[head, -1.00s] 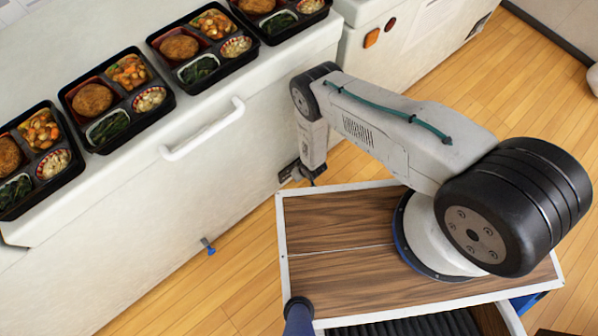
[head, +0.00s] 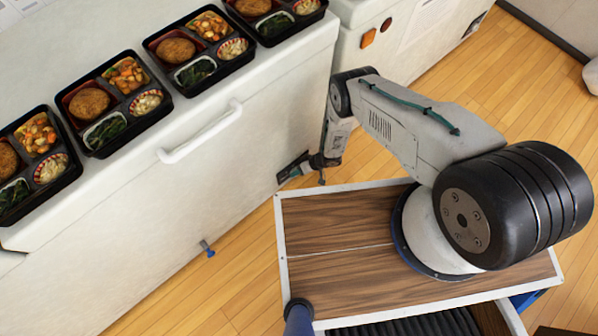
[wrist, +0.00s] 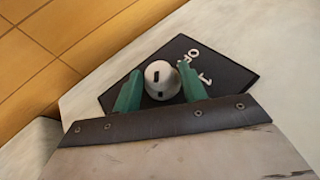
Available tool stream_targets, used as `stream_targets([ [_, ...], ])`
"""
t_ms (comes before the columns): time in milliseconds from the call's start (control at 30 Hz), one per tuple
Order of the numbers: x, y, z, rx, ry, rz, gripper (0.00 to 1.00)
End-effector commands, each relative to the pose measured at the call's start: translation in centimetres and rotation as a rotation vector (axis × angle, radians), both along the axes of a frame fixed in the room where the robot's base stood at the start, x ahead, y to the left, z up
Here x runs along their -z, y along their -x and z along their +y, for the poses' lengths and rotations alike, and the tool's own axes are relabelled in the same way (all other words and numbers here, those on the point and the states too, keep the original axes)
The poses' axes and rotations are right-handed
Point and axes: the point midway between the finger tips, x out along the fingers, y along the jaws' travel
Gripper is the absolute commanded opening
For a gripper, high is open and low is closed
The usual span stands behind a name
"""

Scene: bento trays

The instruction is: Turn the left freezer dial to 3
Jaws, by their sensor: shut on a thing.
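The freezer dial (wrist: 163,80) is a round pale knob with dark marks, on a black plate (wrist: 225,72) low on the freezer's side. Part of "OFF" and a "1" show on the plate; its other marks are hidden. My gripper (wrist: 160,84) has its two green fingers on either side of the dial, shut on it. In the head view, my gripper (head: 298,170) reaches the lower right part of the white freezer's front (head: 230,160), and the dial itself is not discernible there.
Several black bento trays (head: 113,150) with food line the freezer top. A white handle (head: 205,135) sticks out of the freezer front. A blue-tipped fitting (head: 208,248) is low on the front.

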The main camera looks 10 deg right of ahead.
Motion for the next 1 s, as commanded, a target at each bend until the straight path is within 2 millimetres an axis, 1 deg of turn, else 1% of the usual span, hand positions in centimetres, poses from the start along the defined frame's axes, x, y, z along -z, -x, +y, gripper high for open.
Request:
stream_targets([
  [33,0.0,-0.3,-0.1,0.005,-0.002,-0.001,0.19],
  [433,-0.1,-0.4,-0.1,0.005,-0.007,0.001,0.19],
  [467,-0.1,-0.4,-0.1,0.005,-0.007,0.001,0.45],
  [500,-0.1,-0.4,-0.1,0.005,-0.007,0.001,0.52],
  [800,-0.2,-0.2,0.1,0.0,-0.009,0.003,0.52],
  [867,-0.5,-0.2,-0.2,0.001,-0.008,0.004,0.52],
  [1000,-2.1,-0.2,-1.6,0.003,-0.008,0.005,0.52],
])
